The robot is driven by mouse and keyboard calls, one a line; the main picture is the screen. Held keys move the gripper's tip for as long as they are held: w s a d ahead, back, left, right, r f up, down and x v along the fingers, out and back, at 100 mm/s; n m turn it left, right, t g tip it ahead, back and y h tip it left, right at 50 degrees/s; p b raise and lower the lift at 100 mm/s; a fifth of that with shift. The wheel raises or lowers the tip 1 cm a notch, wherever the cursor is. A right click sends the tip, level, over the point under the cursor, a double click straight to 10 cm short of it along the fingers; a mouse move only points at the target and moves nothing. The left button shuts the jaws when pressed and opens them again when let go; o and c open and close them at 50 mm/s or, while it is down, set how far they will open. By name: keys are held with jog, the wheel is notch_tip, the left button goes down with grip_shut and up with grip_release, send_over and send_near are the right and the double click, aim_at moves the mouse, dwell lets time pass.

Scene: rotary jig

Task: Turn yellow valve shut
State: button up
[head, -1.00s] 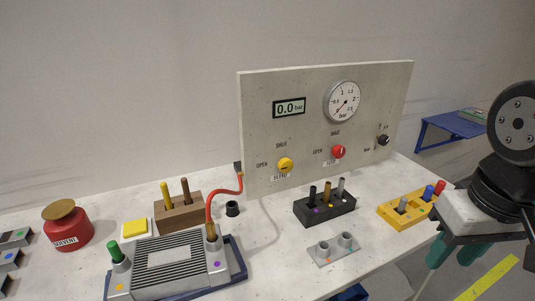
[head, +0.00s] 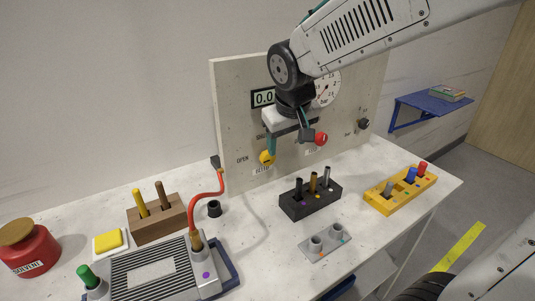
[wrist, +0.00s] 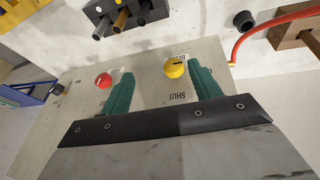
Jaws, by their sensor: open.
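The yellow valve (head: 267,157) is a round knob low on the upright grey panel (head: 232,120). In the wrist view the yellow valve (wrist: 174,68) lies between my two green fingers, a little beyond their tips, with a dark line across its face. My gripper (head: 288,147) is open and empty in front of the panel; it also shows in the wrist view (wrist: 160,82). In the head view one finger is beside the yellow valve and the other is near the red knob (head: 320,138). I cannot tell whether a finger touches the valve.
The red knob and a black knob (head: 363,124) are to the right on the panel. A black block with pegs (head: 310,204) and a grey two-socket plate (head: 325,248) stand before it. A red hose (head: 207,194) rises at the left. A yellow block (head: 400,198) is at the right.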

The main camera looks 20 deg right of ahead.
send_near(267, 152)
notch_tip(267, 152, down, 3)
jog(key=shift+n+t, duration=0.3)
jog(key=x, duration=0.7)
jog(key=shift+w+d+f, duration=0.2)
jog(key=shift+w+f, duration=0.05)
jog(key=c, duration=1)
